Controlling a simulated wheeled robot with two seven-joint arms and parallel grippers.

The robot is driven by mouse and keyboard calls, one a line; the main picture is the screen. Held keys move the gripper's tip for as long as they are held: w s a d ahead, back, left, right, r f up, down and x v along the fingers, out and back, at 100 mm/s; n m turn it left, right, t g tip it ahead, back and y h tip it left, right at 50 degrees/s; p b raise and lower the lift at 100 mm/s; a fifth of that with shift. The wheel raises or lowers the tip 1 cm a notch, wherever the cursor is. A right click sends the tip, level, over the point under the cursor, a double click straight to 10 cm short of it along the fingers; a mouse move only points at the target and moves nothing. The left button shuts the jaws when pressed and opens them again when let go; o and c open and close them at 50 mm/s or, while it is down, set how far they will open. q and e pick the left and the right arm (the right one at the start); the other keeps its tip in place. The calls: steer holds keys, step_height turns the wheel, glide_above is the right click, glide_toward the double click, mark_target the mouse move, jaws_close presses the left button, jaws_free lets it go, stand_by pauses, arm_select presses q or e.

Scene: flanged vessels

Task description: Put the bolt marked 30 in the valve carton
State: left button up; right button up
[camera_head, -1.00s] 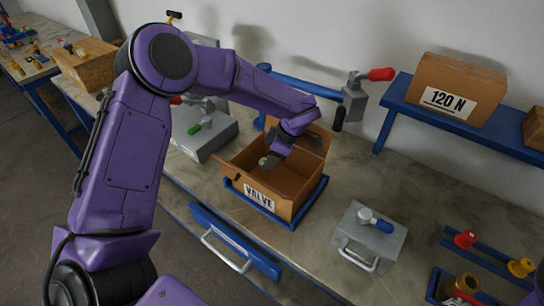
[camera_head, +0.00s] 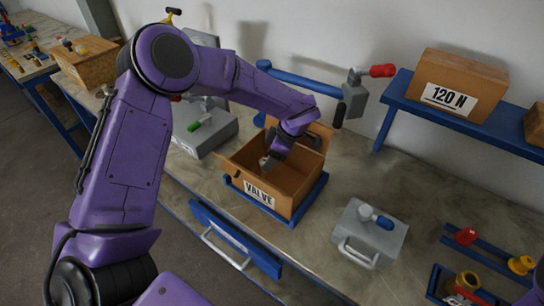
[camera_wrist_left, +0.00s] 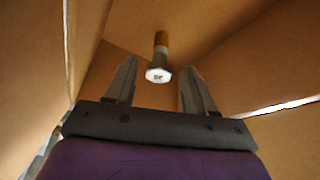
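The valve carton (camera_head: 287,203) is an open cardboard box labelled VALVE, sitting in a blue tray on the bench. My left gripper (camera_head: 268,163) reaches down into it. In the left wrist view the fingers (camera_wrist_left: 158,80) are spread, with brown carton walls around them. A bolt with a pale hexagonal head (camera_wrist_left: 158,75) and an orange-brown shank shows between and beyond the fingertips, with gaps on both sides. Its head bears a small dark mark that looks like 30. I cannot tell whether it rests on the carton floor. My right gripper is not in view.
A grey box with a handle (camera_head: 368,236) stands right of the carton. A blue shelf (camera_head: 455,120) holds a carton marked 120 N (camera_head: 458,86). Red and yellow parts (camera_head: 520,265) stand at far right.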

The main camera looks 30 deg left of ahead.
arm_select(q)
steer(key=b+v, duration=0.1)
steer(key=v, duration=0.9)
steer(key=shift+r+b, duration=0.3)
steer(key=shift+b, duration=0.1)
